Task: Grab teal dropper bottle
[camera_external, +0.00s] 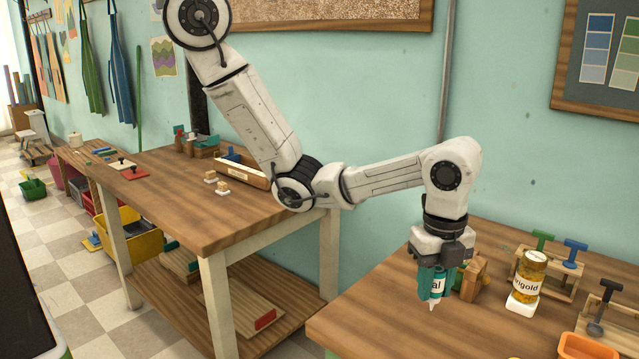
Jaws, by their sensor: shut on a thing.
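The teal dropper bottle (437,284) has a white label with dark letters and a pale tip pointing down. It is at the near wooden table's left part, in the external view. My gripper (440,262) is directly above it, pointing down, with its dark fingers shut on the bottle. The fingers cover part of the bottle's sides. I cannot tell whether the bottle's tip touches the table or hangs just above it.
A small wooden block object (474,278) stands close right of the bottle. The table's front left (370,318) is clear.

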